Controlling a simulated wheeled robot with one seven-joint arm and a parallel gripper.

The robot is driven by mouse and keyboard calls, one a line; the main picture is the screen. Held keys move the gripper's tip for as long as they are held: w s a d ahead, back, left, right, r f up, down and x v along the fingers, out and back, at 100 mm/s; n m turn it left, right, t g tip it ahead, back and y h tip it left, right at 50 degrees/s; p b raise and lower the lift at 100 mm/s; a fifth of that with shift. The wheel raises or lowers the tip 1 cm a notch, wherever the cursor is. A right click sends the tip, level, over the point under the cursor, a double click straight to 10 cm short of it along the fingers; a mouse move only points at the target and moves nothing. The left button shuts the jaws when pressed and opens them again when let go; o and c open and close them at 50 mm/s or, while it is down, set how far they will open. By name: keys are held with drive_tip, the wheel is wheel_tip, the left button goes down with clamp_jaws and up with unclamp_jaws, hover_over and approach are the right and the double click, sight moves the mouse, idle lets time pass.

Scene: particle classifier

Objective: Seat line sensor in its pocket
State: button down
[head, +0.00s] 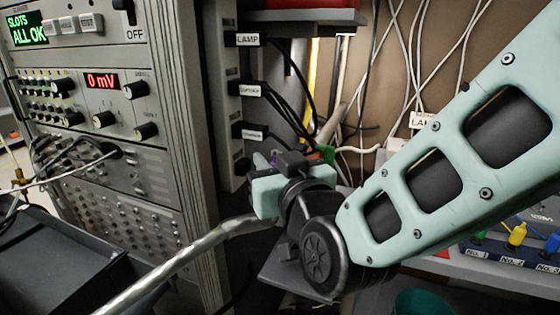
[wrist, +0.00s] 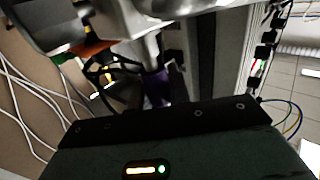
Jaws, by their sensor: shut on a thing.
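My gripper (head: 278,188) is near the middle of the head view, beside the right edge of the instrument rack. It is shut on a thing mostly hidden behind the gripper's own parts. A small purple piece (head: 273,158) shows just past the gripper, and a purple part (wrist: 157,88) shows beyond the dark gripper edge in the wrist view. I take it to be the line sensor, but its outline is too dark to make out. I cannot pick out its pocket or tell whether the sensor touches it.
The instrument rack (head: 105,85) stands at left, its screen reading "ALL OK". A strip of labelled plugs with black cables (head: 245,90) runs down its right side. A silvery pipe (head: 180,262) crosses below the gripper. Loose white cables (head: 410,60) hang behind my arm.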

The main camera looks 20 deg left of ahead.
drive_tip(key=shift+f, duration=0.4)
drive_tip(key=c, duration=1.2)
unclamp_jaws()
drive_tip(key=shift+c, duration=0.2)
drive_tip(key=b+v, duration=0.2)
drive_tip(key=v, duration=1)
drive_tip(key=shift+d+f, duration=0.15)
drive_tip(key=b+v, duration=0.2)
drive_tip(key=b, duration=0.2)
drive_tip(key=shift+s+d+f, duration=0.15)
drive_tip(key=shift+s, duration=0.15)
drive_tip(key=b+v, duration=0.1)
drive_tip(key=b, duration=0.2)
drive_tip(key=shift+s+d, duration=0.2)
drive_tip(key=shift+s+d+r+b, duration=0.3)
drive_tip(key=shift+s+b, duration=0.05)
drive_tip(key=shift+b, duration=0.2)
drive_tip(key=shift+c, duration=0.3)
